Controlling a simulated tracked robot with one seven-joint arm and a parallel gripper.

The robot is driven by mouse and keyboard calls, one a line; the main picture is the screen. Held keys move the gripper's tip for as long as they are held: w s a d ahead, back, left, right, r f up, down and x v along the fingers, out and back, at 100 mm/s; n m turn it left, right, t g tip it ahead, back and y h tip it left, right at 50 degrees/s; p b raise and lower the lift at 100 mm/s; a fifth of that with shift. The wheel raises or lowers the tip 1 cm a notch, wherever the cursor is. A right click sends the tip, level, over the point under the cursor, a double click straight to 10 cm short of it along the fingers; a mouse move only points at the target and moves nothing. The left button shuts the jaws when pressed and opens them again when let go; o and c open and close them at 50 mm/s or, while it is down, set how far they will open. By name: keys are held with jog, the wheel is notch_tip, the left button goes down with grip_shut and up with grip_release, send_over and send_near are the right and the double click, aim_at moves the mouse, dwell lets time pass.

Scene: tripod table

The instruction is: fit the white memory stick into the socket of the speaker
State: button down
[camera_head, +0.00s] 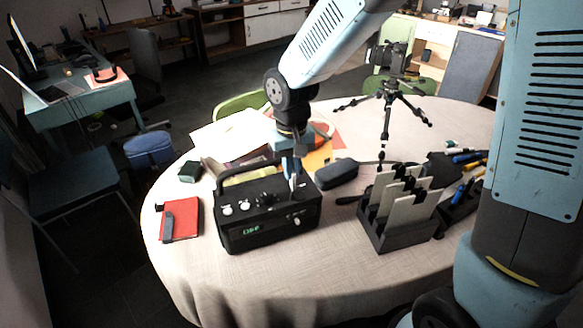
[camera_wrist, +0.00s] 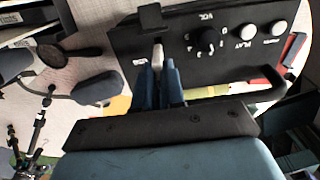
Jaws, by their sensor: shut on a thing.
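The speaker (camera_head: 262,232) is a black box with a carry handle, white buttons, dials and a lit green display. It stands on the round table, and its panel (camera_wrist: 185,28) fills the top of the wrist view. My gripper (camera_head: 294,182) points down over the speaker's right part. In the wrist view my gripper (camera_wrist: 160,80) is shut on the white memory stick (camera_wrist: 158,52), whose pale end shows between the blue fingers, close to the panel. The socket is not clearly visible, and I cannot tell whether the stick touches or enters it.
A black rack (camera_head: 398,232) with pale upright plates stands right of the speaker. A dark case (camera_head: 337,173) and a tripod (camera_head: 388,120) with a camera are behind. A red notebook (camera_head: 182,218) lies left. The front tablecloth (camera_head: 320,270) is bare.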

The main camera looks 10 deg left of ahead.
aim_at(291, 186)
jog(key=shift+f, duration=1.7)
jog(key=c, duration=1.1)
grip_release()
jog(key=shift+c, duration=0.2)
notch_tip(291, 186, up, 14)
jog(key=shift+f, duration=0.2)
jog(key=shift+w, duration=0.1)
